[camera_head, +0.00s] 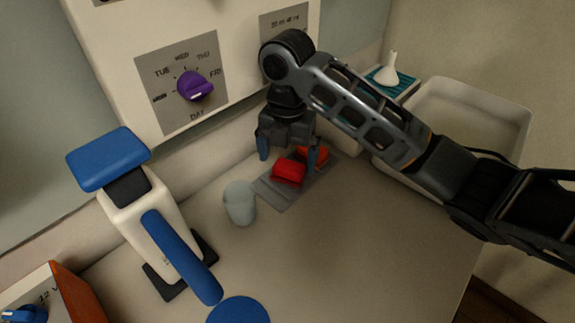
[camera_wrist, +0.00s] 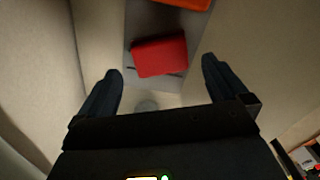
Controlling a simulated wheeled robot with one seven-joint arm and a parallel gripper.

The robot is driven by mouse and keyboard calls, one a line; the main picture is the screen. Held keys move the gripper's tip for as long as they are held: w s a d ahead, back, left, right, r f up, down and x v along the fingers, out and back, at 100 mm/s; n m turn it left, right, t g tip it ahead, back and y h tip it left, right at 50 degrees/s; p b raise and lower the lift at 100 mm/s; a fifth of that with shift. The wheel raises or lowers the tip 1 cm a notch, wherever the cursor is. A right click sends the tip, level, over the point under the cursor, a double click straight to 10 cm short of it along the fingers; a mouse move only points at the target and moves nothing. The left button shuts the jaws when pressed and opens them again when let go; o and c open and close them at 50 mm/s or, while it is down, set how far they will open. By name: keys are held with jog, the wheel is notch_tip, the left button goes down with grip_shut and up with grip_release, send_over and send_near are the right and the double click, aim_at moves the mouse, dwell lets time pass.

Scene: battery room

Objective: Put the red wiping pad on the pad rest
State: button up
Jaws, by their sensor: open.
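The red wiping pad (camera_head: 289,173) lies on a flat grey plate (camera_head: 272,193), which looks like the pad rest. In the wrist view the red pad (camera_wrist: 160,55) sits across the grey plate (camera_wrist: 140,18), slightly turned. An orange pad (camera_head: 314,154) lies behind it on the same plate; its edge shows at the top of the wrist view (camera_wrist: 188,3). My gripper (camera_head: 290,156) is open over the plate. Its fingers appear on either side of the red pad, with nothing gripped. Whether they touch anything I cannot tell.
A pale cup (camera_head: 240,203) stands just left of the plate. A white and blue device (camera_head: 150,215) stands farther left, by a blue disc (camera_head: 238,310). A white basin (camera_head: 470,105) and a funnel (camera_head: 388,70) are at right. The front counter is clear.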

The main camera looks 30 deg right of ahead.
aim_at(288, 167)
notch_tip(288, 167, up, 4)
jog(key=shift+f+p, duration=0.25)
jog(key=shift+p, duration=0.05)
jog(key=shift+r, duration=0.15)
